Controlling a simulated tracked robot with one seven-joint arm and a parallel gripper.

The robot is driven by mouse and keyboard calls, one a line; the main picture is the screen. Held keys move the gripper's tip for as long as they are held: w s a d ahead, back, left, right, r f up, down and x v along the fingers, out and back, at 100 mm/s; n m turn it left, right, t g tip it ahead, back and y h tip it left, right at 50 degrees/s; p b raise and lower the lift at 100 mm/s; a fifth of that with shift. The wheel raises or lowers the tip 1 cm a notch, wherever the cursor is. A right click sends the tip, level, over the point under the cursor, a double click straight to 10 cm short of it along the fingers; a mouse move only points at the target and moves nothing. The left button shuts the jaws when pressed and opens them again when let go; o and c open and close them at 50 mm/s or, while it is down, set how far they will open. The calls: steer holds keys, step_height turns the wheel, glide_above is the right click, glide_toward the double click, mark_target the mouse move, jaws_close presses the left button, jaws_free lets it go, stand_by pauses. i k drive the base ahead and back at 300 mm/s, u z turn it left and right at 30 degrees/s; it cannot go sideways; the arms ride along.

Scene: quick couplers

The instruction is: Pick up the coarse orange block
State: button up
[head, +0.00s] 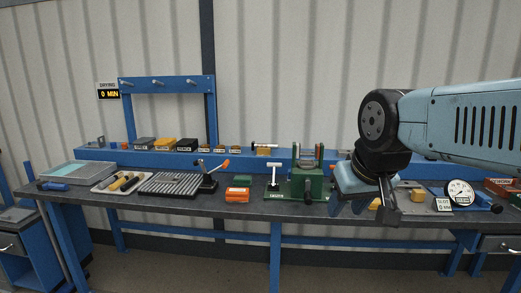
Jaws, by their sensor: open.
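An orange block (236,196) with a small pale label lies near the front edge of the workbench, left of the green fixture. The label is too small to read, so I cannot confirm that it says coarse. A green block (243,181) is directly behind it; I cannot tell whether they touch. My gripper (367,211) points down over the right part of the bench, well to the right of the orange block. Its jaws are apart, and I see nothing held between them.
A green fixture (309,186) stands between the orange block and my gripper. A ribbed grey plate (172,184) lies farther left. A dial gauge (459,193) is at right.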

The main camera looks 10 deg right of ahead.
mark_target(232, 194)
steer(key=z, duration=0.15)
steer(key=i, duration=1.45)
steer(key=z, duration=0.2)
